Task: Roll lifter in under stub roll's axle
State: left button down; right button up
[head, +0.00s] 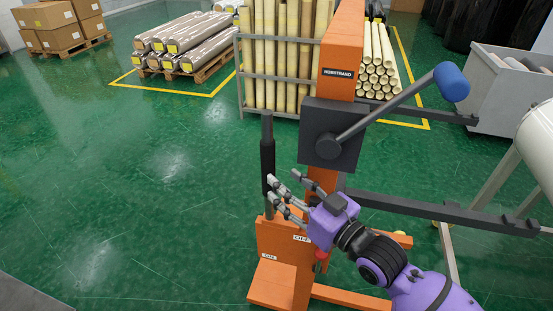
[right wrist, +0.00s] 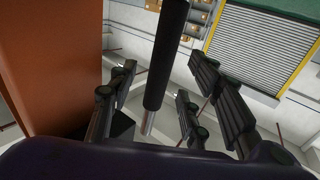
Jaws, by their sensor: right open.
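The lifter is an orange mast (head: 340,55) on an orange base, with a dark winch box, a crank with a blue knob (head: 451,82), and two dark fork arms (head: 420,207) reaching right. The near arm's notched end overlaps the stand legs, below the white roll (head: 540,140) cut by the right edge. This seems to be the stub roll; its axle is not clearly visible. My right gripper (head: 279,196) is open beside the lifter's upright black handle (head: 267,155). In the right wrist view the handle (right wrist: 165,60) stands between the spread fingers. My left gripper is out of view.
A rack of tall yellowish tubes (head: 280,60) stands behind the lifter. Wrapped rolls on a pallet (head: 185,45) and cardboard boxes (head: 60,25) are at the back left. A grey bin (head: 495,90) is at the right. The green floor at left is clear.

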aim_at(273, 173)
jog(key=shift+w+a+r, duration=0.2)
jog(key=shift+w+a, duration=0.1)
jog(key=shift+a, duration=0.05)
jog(key=shift+p+x, duration=0.35)
jog(key=shift+x, duration=2.65)
jog(key=shift+a+f, duration=0.1)
grip_shut()
